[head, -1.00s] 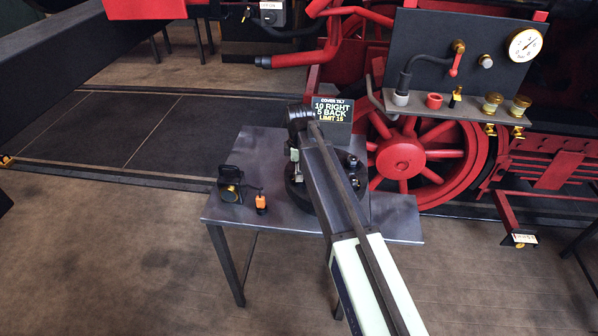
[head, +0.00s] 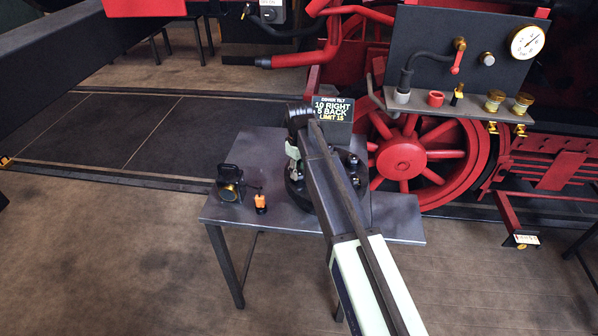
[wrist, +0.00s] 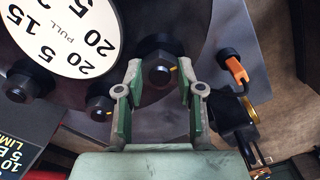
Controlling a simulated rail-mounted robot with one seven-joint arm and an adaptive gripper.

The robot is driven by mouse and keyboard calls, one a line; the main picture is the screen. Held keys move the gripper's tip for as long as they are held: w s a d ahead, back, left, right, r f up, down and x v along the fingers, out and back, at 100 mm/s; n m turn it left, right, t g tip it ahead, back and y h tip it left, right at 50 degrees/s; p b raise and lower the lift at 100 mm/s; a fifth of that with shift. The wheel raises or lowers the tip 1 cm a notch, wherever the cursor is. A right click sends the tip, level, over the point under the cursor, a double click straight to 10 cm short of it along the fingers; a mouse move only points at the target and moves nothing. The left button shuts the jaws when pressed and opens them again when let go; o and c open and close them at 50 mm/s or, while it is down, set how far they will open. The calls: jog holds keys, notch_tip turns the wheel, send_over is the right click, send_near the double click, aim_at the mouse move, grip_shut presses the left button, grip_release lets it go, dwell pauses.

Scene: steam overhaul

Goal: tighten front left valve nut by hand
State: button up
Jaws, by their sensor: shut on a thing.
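The round dark valve cover (head: 296,190) lies on the grey table, mostly behind my arm in the head view. In the wrist view a dark hex nut (wrist: 161,74) with a yellow mark sits on the cover between my fingers. My gripper (wrist: 157,78) is shut on this nut, one finger on each side. In the head view my gripper (head: 292,155) is at the left side of the cover, its tips partly hidden. Other dark nuts on the cover show in the wrist view, one at the left (wrist: 28,84) and a smaller one (wrist: 99,107) nearer.
A tilt sign (head: 333,110) reading 10 right, 5 back, limit 15 stands at the table's back. A white dial (wrist: 62,32) lies over the cover. A black device (head: 229,184) and an orange-topped item (head: 260,202) stand on the table (head: 395,222) at left. The table's right end is clear.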

aim_at(299, 171)
jog(key=m, duration=0.5)
jog(key=shift+m+b, duration=0.3)
jog(key=shift+b, duration=0.05)
jog(key=m, duration=0.5)
dwell(0.3)
jog(key=o, duration=1.2)
jog(key=shift+c, duration=0.2)
jog(key=shift+r, duration=0.1)
notch_tip(299, 171, up, 12)
